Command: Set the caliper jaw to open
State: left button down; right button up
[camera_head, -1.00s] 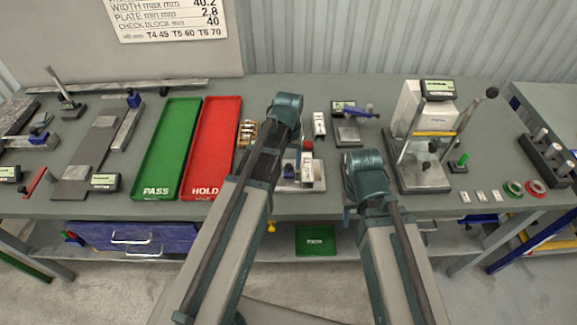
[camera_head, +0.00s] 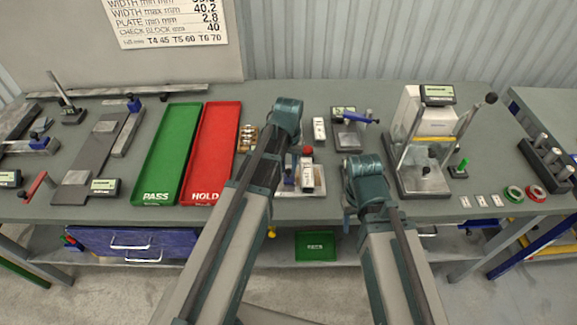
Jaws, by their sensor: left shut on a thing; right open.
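A small gauge that looks like the caliper (camera_head: 307,178) stands at the table's front middle, on a pale base plate. It has a white upright body, a red knob (camera_head: 308,151) and a blue part (camera_head: 289,182) on its left that looks like its jaw. My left gripper (camera_head: 290,164) points down over this blue part and appears shut on it. The wrist and forearm hide most of its fingers, so the exact contact and the jaw gap cannot be seen. My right gripper (camera_head: 348,214) is open, low at the table's front edge, mostly hidden behind its wrist.
A green PASS tray (camera_head: 168,150) and a red HOLD tray (camera_head: 212,150) lie left of the caliper. Brass parts (camera_head: 247,138) lie close beside my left forearm. A gauge with a blue lever (camera_head: 349,118) and a tall press stand (camera_head: 424,150) stand to the right.

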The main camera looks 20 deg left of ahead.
dwell(0.8)
pick_arm(q)
jog(key=a, duration=0.2)
jog(key=s+a, duration=0.1)
jog(key=a, duration=0.3)
jog(key=shift+s, duration=0.4)
jog(key=shift+a, duration=0.1)
jog(key=c, duration=0.7)
grip_release()
jog(key=shift+a, duration=0.1)
jog(key=shift+o, duration=0.2)
jog(key=shift+r, duration=0.1)
